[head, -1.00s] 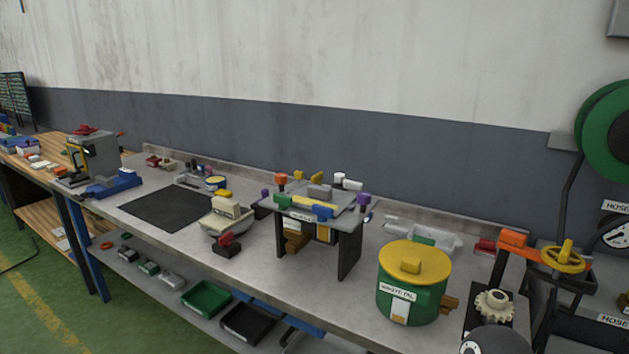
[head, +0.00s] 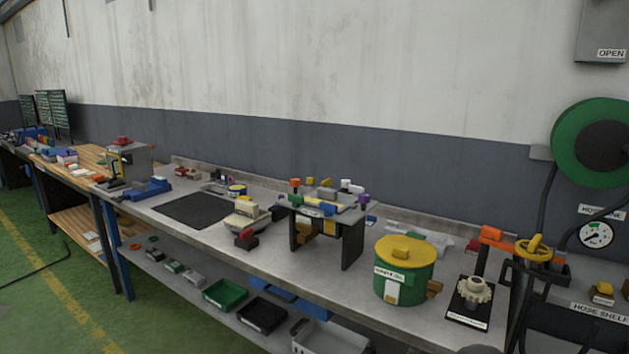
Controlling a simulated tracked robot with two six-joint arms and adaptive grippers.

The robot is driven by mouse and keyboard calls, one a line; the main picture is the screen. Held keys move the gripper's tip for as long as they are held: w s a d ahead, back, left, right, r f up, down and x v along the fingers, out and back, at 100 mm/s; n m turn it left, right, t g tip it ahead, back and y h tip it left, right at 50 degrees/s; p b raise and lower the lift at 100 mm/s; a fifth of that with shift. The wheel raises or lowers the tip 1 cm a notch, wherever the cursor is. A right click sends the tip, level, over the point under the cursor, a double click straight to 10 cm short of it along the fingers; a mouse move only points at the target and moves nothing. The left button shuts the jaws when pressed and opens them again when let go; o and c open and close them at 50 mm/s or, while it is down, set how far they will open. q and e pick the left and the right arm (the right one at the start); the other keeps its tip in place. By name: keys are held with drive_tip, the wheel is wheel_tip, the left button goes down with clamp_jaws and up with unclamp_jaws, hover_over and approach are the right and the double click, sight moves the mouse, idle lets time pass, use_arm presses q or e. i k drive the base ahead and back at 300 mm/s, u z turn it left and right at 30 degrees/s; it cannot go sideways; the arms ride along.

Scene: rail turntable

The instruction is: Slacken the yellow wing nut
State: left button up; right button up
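Neither of my grippers is in view. I cannot pick out the yellow wing nut for certain. A small raised grey stand (head: 352,240) on the long bench carries several coloured knobs and blocks, among them small yellow pieces (head: 325,182) at its back edge. They are too small to tell their shape. A yellow handwheel (head: 533,248) is at the right end of the bench, by an orange lever (head: 492,233).
A green waste drum (head: 408,287) with a yellow lid (head: 407,250) stands right of the stand. A pale gear (head: 474,290) sits on a black plate. A dark mat (head: 194,210) lies left. A green hose reel (head: 567,150) hangs right.

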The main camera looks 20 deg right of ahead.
sight(328, 182)
drive_tip(key=i, duration=1)
